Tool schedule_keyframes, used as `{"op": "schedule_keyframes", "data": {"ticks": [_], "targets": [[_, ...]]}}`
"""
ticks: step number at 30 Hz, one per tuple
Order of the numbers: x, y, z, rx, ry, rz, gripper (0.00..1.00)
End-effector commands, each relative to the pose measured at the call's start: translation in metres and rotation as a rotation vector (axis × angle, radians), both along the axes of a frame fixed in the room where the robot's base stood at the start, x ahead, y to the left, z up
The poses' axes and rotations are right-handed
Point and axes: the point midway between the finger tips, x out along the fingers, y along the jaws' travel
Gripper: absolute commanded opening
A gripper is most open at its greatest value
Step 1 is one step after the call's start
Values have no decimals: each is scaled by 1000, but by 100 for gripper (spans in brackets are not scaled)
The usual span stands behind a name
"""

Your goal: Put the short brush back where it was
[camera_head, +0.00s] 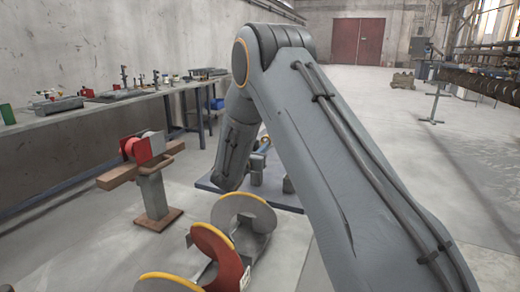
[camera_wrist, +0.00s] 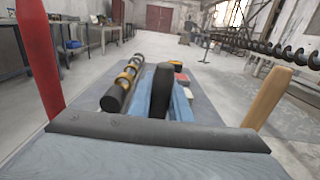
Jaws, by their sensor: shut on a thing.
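My gripper (camera_wrist: 164,98) shows in the wrist view, low in the middle. It appears shut on a dark upright piece between blue parts. I take this piece to be the short brush (camera_wrist: 160,88), but its bristles and handle cannot be made out. In the head view my grey arm hides the gripper and what it holds. A red upright bar (camera_wrist: 38,55) stands at the left of the wrist view and a tan one (camera_wrist: 268,98) at the right. I cannot tell what these belong to. The brush's former place cannot be made out.
A blue-grey base plate (camera_head: 287,202) lies on the floor beyond my arm. A dark rod with yellow rings (camera_wrist: 122,86) shows near the gripper. Auger discs (camera_head: 215,243) stand in front, a wooden stand (camera_head: 153,195) at left. A long bench (camera_head: 65,118) lines the wall.

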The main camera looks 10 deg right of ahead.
Motion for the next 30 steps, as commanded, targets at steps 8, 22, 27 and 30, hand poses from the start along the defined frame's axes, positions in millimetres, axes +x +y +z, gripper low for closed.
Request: {"op": "schedule_keyframes", "data": {"ticks": [8,22,27,30], "targets": [[0,0,-1,0,-2,0,0],[0,0,-4,0,-2,0,36],[-3,3,0,0,-1,2,36],[-14,12,-1,-1,-1,4,36]]}}
